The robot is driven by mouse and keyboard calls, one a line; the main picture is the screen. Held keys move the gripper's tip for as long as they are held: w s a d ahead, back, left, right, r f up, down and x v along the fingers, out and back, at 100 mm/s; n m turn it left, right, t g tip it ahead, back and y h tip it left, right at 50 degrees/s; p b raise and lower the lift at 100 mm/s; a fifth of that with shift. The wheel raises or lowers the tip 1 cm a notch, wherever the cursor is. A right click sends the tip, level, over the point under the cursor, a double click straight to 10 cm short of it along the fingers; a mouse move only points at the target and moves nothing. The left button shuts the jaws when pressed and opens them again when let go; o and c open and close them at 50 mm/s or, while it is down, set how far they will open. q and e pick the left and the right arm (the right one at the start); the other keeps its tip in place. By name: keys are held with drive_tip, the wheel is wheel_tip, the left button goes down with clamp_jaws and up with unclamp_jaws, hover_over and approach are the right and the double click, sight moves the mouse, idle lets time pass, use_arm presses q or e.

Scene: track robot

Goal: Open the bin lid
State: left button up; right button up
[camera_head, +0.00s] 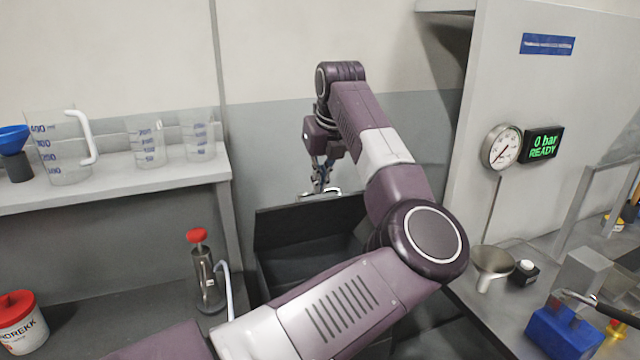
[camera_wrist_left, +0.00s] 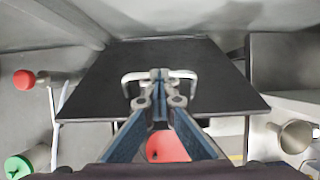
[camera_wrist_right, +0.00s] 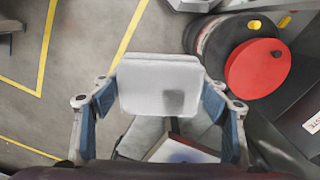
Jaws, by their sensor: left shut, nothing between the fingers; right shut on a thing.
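The bin lid (camera_head: 305,222) is a dark flat panel, raised and tilted, with the dark bin body (camera_head: 300,265) below it. In the left wrist view the lid (camera_wrist_left: 215,92) fills the middle, with a silver bar handle (camera_wrist_left: 132,78) on its face. My left gripper (camera_head: 322,182) is shut at the handle, its tips over the bar's middle, with nothing between the fingers. My left forearm hides the bin's right side. My right gripper (camera_wrist_right: 160,95) is shut on a pale grey block (camera_wrist_right: 160,82); it is out of the head view.
A shelf with beakers (camera_head: 65,148) is at left, above a counter with a red-topped pump (camera_head: 205,272). A right bench carries a funnel (camera_head: 492,262) and a blue block (camera_head: 560,332). A pressure gauge (camera_head: 502,147) hangs on the panel. Floor with yellow lines lies below the right gripper.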

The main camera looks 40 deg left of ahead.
use_arm(q)
drive_tip(key=o, duration=2.3)
drive_tip(key=shift+a+f, duration=0.1)
drive_tip(key=shift+a, duration=0.05)
drive_tip(key=shift+o, duration=0.2)
drive_tip(key=v, duration=1.2)
drive_tip(key=shift+w, duration=0.15)
